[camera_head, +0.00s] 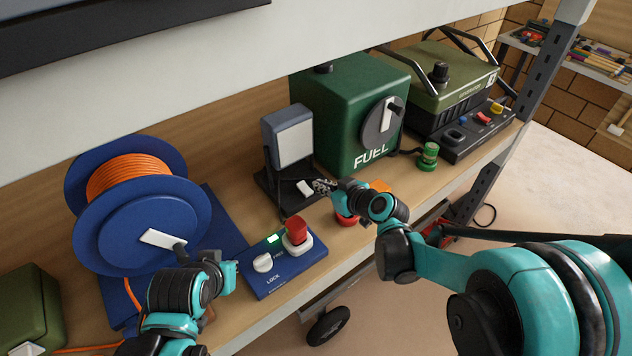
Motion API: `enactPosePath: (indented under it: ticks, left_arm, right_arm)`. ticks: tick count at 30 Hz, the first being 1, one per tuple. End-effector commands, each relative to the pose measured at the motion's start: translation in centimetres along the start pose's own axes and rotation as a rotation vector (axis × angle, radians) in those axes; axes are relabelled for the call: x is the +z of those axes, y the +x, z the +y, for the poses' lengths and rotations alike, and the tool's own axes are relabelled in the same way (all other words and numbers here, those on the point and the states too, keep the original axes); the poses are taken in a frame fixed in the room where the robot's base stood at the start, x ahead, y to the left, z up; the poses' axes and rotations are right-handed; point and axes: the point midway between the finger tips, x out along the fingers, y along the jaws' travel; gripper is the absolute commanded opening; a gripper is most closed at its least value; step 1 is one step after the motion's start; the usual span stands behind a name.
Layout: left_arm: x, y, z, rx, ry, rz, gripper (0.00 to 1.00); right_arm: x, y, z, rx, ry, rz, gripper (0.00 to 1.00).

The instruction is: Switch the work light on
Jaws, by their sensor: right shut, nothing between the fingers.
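The work light (292,139) stands on the bench, a blue-grey lamp head with a pale front panel on a black stand. The panel shows no clear glow. A white rocker switch (304,188) sits on the stand's black base. My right gripper (319,186) is shut and empty, its tips right beside the switch; I cannot tell if they touch it. My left gripper (234,274) is at the left edge of the blue LOCK box, seen from behind; its fingers are too hidden to judge.
A blue cable reel (140,226) with orange cable stands left. The blue LOCK box (284,272) has a red plug and a white knob. Right of the light are a green FUEL can (345,100), a small green can (428,156) and a generator (449,75). A shelf overhangs the bench.

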Motion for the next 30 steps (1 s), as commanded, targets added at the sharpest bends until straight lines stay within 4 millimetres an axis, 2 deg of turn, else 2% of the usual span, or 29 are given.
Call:
enactPosePath:
  ticks: [3, 9, 14, 24, 27, 30]
  left_arm:
    - [-0.5, -0.6, 0.0, 0.000, 0.000, 0.000, 0.00]
    - [-0.8, -1.1, 0.0, 0.000, 0.000, 0.000, 0.00]
    - [-0.9, -1.2, 0.0, 0.000, 0.000, 0.000, 0.00]
    - [-0.9, -1.2, 0.0, 0.001, 0.003, 0.000, 0.00]
    - [-1.6, -1.1, 0.4, 0.015, 0.030, 0.003, 0.00]
    - [-3.4, -0.9, 1.3, 0.048, 0.098, 0.012, 0.00]
  right_arm:
    - [0.0, -2.7, 0.1, 0.002, 0.001, 0.000, 0.00]
    - [0.2, -5.4, 0.1, 0.001, 0.000, 0.001, 0.00]
    - [0.4, -6.1, 0.0, 0.000, 0.000, 0.001, 0.00]
    - [0.4, -6.2, 0.0, 0.000, 0.001, -0.001, 0.00]
    - [0.4, -6.8, -0.2, 0.004, 0.011, -0.018, 0.00]
    - [0.5, -8.2, -0.6, 0.018, 0.040, -0.061, 0.00]
